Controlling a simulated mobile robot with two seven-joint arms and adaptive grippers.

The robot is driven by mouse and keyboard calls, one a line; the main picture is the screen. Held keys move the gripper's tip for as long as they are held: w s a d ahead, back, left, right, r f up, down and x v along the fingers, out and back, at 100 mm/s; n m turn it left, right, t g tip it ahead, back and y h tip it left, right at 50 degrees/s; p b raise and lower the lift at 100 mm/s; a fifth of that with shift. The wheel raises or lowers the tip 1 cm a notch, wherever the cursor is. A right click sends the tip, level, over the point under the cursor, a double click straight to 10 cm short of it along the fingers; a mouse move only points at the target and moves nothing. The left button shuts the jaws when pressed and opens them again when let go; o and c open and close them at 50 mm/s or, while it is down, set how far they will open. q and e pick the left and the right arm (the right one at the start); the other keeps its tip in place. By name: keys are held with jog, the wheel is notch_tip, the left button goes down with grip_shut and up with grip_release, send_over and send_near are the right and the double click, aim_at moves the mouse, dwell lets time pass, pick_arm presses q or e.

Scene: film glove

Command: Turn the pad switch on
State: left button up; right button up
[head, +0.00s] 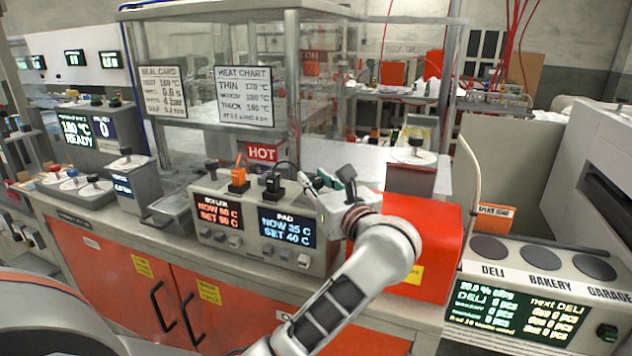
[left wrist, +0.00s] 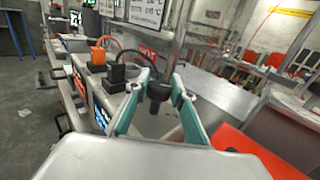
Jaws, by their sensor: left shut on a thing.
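The control box (head: 262,238) stands on the bench, with a boiler display (head: 217,212) and a pad display (head: 287,229) reading NOW 35 C, SET 40 C. My left gripper (head: 330,183) is at the box's right end. In the left wrist view its teal fingers (left wrist: 160,82) are around a dark knob-like switch (left wrist: 157,92) and shut on it. A dark lever-like part (head: 347,174) shows above the gripper in the head view; I cannot tell if it is the same part. The switch's on or off position cannot be read. My right gripper is not in view.
An orange plug (head: 238,180) and a black plug (head: 274,187) with cables stand on top of the box, left of my gripper. A clear-walled enclosure (head: 215,60) is behind. A red box (head: 440,225) stands right, and a scale unit (head: 530,290) is at far right.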

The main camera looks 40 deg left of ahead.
aim_at(318, 183)
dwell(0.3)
pick_arm(q)
jog(key=o, duration=1.1)
jog(key=v, duration=0.7)
jog(key=shift+s+d, duration=0.15)
jog(key=shift+s, duration=0.05)
